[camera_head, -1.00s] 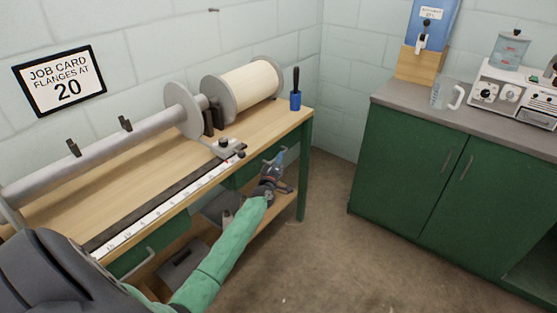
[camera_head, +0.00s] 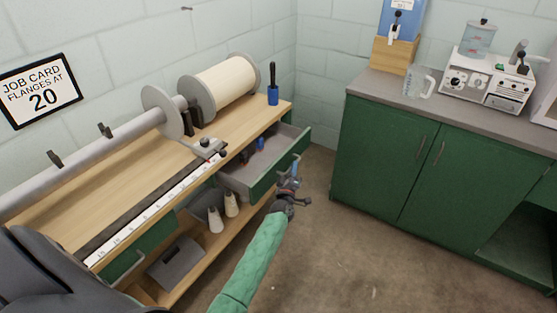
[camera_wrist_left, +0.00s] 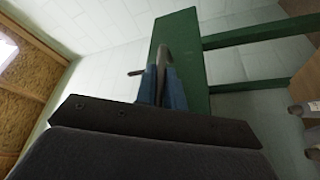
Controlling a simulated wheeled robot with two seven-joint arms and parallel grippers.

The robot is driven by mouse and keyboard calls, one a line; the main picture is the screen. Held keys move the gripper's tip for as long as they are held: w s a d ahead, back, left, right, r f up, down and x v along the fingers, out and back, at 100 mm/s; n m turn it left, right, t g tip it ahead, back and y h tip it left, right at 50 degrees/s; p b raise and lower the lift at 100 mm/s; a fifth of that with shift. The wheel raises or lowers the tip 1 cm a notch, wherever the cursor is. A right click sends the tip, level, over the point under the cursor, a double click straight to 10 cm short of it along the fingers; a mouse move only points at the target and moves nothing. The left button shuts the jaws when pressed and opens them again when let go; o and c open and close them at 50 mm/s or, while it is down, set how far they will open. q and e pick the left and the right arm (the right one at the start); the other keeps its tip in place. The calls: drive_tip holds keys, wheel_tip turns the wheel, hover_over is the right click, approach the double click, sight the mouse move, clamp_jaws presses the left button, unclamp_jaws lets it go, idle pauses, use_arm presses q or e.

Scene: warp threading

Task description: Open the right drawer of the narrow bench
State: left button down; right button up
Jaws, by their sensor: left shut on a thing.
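The right drawer (camera_head: 262,160) of the narrow wooden-topped bench (camera_head: 110,205) is pulled well out toward the aisle. Its green front panel (camera_head: 265,186) faces me, and its grey inside shows, with small blue and red items (camera_head: 259,143) toward the back. My left gripper (camera_head: 292,178) is at the drawer front, shut on its handle. In the left wrist view, the blue fingers (camera_wrist_left: 162,88) are closed around the metal handle (camera_wrist_left: 164,58) against the green drawer front (camera_wrist_left: 180,50). My right gripper is not in view.
Green cabinets (camera_head: 385,165) stand right, with open floor between.

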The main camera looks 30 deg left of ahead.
use_arm(q)
drive_tip(key=shift+s+d+p, duration=0.2)
drive_tip(key=shift+d+p, duration=0.15)
drive_tip(key=shift+d, duration=2.2)
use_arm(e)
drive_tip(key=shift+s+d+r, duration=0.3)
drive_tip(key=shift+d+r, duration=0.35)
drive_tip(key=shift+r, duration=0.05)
use_arm(q)
drive_tip(key=c, duration=1.5)
unclamp_jaws()
drive_tip(key=b+v, duration=0.1)
drive_tip(key=v, duration=0.7)
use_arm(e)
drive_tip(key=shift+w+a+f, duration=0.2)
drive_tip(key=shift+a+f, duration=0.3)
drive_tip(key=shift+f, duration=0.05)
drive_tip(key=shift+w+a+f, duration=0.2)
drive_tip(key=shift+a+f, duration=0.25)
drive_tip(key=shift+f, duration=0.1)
use_arm(q)
drive_tip(key=shift+w, duration=0.1)
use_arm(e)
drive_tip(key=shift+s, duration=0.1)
